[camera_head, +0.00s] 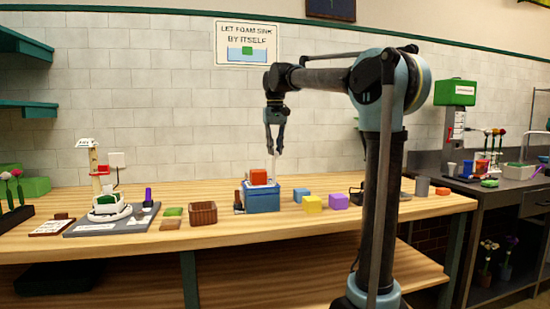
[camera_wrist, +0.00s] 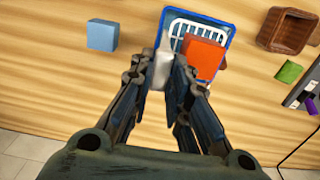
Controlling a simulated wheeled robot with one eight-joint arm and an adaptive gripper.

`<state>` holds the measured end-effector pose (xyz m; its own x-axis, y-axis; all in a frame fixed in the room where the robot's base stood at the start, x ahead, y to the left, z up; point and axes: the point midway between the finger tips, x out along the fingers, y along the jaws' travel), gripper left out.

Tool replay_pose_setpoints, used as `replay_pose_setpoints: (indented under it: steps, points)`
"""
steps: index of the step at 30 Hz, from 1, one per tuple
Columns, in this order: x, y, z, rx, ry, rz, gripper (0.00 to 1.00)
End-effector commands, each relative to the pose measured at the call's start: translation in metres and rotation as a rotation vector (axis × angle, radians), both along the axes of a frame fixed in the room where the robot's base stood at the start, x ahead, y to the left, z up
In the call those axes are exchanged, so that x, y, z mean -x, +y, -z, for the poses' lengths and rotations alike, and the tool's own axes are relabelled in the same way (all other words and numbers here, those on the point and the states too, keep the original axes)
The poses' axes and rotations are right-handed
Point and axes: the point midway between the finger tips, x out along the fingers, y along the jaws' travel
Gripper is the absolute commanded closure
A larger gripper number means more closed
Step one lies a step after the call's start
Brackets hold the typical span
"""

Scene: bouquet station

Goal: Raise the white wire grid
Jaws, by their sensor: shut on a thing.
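My gripper (camera_head: 275,148) is above the blue tub (camera_head: 262,201) on the wooden bench. In the wrist view its fingers (camera_wrist: 163,62) are closed on a white upright handle (camera_wrist: 162,70) at the edge of the white wire grid (camera_wrist: 184,29). The grid lies across the tub's opening, and an orange-red block (camera_wrist: 202,57) sits on it. In the head view the block (camera_head: 259,177) stands above the tub rim, with a strip of white under it. I cannot tell the exact height of the grid against the rim.
Blue (camera_head: 301,195), yellow (camera_head: 312,204) and purple (camera_head: 338,201) blocks lie right of the tub. A brown basket (camera_head: 203,214) and a green block (camera_head: 173,211) lie left. A scale-like stand (camera_head: 108,207) is further left. The bench front is clear.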

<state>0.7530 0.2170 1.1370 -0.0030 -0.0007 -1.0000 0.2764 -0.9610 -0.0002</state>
Motion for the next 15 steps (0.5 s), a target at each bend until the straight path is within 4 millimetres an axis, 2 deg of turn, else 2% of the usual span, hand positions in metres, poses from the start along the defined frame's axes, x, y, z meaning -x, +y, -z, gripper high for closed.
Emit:
replay_pose_setpoints:
  steps: [8,9,10,11,15]
  points:
    - [-0.0008,-0.0001,-0.0028,-0.001,-0.003,0.0,1.0]
    - [-0.0007,-0.0001,-0.0028,-0.001,-0.003,0.0,0.74]
    - [-0.0006,-0.0001,-0.0028,-0.001,-0.003,0.0,0.68]
    - [-0.0005,-0.0001,-0.0026,-0.001,-0.003,0.0,0.63]
    - [-0.0004,-0.0001,-0.0021,-0.001,-0.002,0.0,0.63]
